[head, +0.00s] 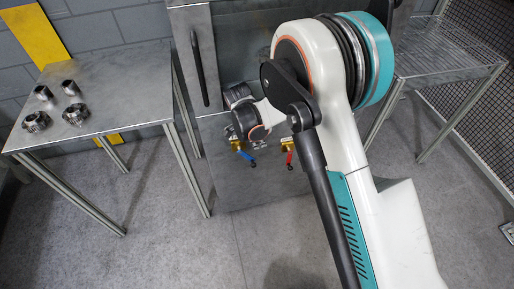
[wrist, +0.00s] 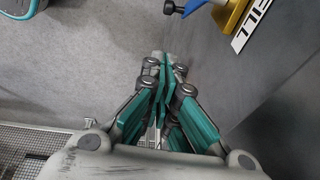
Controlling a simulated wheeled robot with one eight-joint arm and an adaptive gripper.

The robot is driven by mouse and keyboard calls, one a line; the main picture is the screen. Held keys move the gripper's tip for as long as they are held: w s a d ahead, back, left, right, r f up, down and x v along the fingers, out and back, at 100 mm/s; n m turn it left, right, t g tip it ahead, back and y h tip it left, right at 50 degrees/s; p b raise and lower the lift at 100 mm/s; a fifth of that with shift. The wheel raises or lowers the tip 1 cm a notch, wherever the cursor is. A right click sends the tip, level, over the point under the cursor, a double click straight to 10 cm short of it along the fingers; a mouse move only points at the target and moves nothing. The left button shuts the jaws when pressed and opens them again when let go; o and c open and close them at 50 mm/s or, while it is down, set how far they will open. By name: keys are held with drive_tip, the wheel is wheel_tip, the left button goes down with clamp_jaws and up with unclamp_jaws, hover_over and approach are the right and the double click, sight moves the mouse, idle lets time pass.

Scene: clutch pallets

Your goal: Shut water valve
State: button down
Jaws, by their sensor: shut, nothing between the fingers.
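A valve with a brass body and a blue lever (head: 247,155) is on the front of the grey metal cabinet in the head view. A second brass valve with a red lever (head: 289,157) is to its right. In the wrist view, the blue lever (wrist: 194,6) with a dark tip and part of its brass body (wrist: 234,10) show at the top edge, beside a white label reading "FILL" (wrist: 252,25). My gripper (wrist: 165,62) is shut and empty, below and left of the blue lever in that view, apart from it. My arm hides much of the cabinet.
A metal table (head: 115,85) with several metal parts (head: 75,113) stands at left. Another metal table (head: 450,50) is at right, by a mesh fence (head: 490,120). The cabinet (head: 205,100) has a dark vertical handle (head: 199,68). The grey floor (head: 180,250) in front is clear.

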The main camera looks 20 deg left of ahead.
wheel_tip(320, 180, down, 12)
drive_tip(key=b, duration=0.4)
drive_tip(key=shift+w+a+r, duration=0.15)
drive_tip(key=shift+w+r, duration=0.1)
drive_tip(key=shift+w, duration=0.1)
